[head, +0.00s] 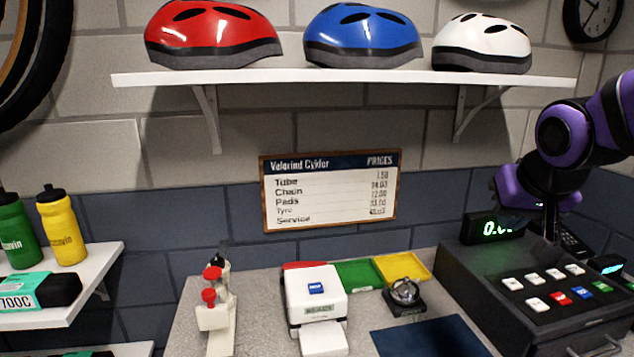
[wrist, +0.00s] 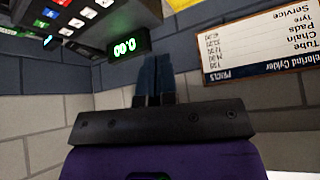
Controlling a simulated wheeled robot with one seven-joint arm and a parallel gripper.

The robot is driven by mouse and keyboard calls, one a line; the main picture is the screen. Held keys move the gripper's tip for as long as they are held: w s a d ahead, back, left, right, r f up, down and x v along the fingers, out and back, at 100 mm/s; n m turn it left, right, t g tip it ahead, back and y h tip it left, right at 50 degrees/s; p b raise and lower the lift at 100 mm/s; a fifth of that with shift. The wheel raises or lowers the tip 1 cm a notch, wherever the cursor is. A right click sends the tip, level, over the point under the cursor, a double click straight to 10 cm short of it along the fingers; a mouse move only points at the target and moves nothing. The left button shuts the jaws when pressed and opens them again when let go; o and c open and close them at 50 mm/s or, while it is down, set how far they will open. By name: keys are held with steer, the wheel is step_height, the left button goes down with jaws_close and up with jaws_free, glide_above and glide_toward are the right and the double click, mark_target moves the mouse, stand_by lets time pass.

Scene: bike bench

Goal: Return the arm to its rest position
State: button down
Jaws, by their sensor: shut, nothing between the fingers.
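My arm is purple and black and reaches in from the right of the head view. My gripper (head: 549,222) points down above the dark cash register (head: 540,280), close to its green-lit display (head: 494,227). The wrist view is upside down and shows my gripper (wrist: 153,62) with its two dark fingers together and nothing between them. The register's keys and display (wrist: 124,47) show past the fingers there. In the head view the fingertips are partly lost against the dark register, and I cannot tell how far above it they are.
A shelf (head: 340,79) with helmets and a price board (head: 331,190) are on the wall. Bottles (head: 61,228) stand left.

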steer(key=s+r+n+g, duration=0.1)
steer(key=s+r+n, duration=0.1)
steer(key=s, duration=1.2)
steer(key=shift+s+d+r+y, duration=0.2)
steer(key=shift+d+y, duration=0.05)
steer(key=shift+y, duration=0.15)
